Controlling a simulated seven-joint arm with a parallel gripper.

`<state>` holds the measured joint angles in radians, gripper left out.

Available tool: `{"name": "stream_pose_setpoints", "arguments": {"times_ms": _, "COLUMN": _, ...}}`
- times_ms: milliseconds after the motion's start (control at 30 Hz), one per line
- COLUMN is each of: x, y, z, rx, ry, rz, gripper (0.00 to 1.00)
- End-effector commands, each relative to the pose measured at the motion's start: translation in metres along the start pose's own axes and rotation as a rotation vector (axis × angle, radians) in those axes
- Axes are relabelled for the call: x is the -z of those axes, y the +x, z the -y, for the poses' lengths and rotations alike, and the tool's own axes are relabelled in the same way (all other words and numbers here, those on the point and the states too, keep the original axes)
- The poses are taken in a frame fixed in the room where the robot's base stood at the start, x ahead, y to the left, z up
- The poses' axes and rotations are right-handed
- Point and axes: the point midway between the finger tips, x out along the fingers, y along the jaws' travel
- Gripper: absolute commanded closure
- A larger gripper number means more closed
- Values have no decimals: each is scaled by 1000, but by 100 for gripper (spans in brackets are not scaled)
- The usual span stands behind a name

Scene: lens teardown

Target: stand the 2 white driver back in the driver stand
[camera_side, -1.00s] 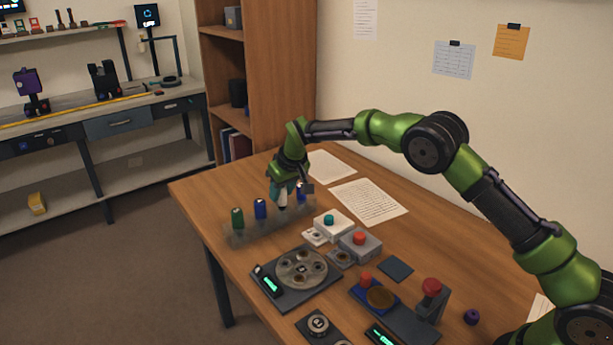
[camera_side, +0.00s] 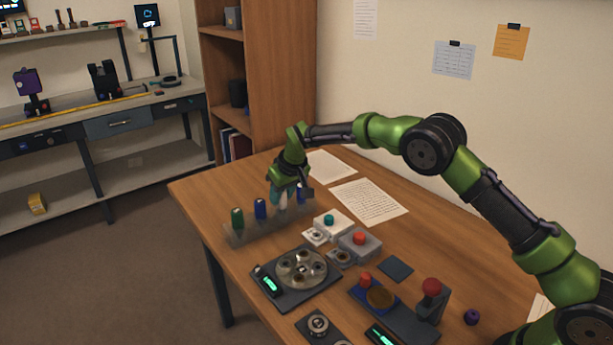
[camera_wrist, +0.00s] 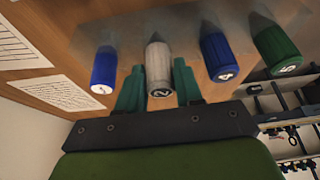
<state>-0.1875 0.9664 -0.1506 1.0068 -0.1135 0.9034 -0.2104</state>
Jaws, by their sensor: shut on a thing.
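The white driver (camera_wrist: 158,72), marked 2 on its end, is between the fingers of my gripper (camera_wrist: 159,92) in the wrist view. My gripper (camera_side: 284,197) is shut on its handle, and the driver is upright over the driver stand (camera_side: 240,237). In the wrist view it is in line with the other drivers, its handle at about their height. I cannot tell whether its tip is fully seated. A blue driver (camera_wrist: 104,70) stands on one side of it; another blue driver (camera_wrist: 217,57) and a green driver (camera_wrist: 276,48) stand on the other.
A white box with a teal button (camera_side: 333,224) and a grey box with a red button (camera_side: 360,243) are near the stand. A dark device with a round plate (camera_side: 302,268) lies in front. Paper sheets (camera_side: 368,202) lie behind to the right.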

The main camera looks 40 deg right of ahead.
Motion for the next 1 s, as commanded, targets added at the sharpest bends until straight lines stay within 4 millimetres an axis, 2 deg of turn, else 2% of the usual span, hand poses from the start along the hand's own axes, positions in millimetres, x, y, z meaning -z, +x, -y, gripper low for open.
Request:
{"name": "stream_pose_setpoints", "arguments": {"times_ms": 733, "x": -3, "y": 8, "z": 0, "rx": 0, "ry": 0, "rz": 0, "gripper": 92}}
{"name": "stream_pose_setpoints", "arguments": {"times_ms": 767, "x": -3, "y": 8, "z": 0, "rx": 0, "ry": 0, "rz": -1, "gripper": 62}}
{"name": "stream_pose_setpoints", "arguments": {"times_ms": 933, "x": -3, "y": 8, "z": 0, "rx": 0, "ry": 0, "rz": 0, "gripper": 36}}
{"name": "stream_pose_setpoints", "arguments": {"times_ms": 1000, "x": -3, "y": 8, "z": 0, "rx": 0, "ry": 0, "rz": 0, "gripper": 35}}
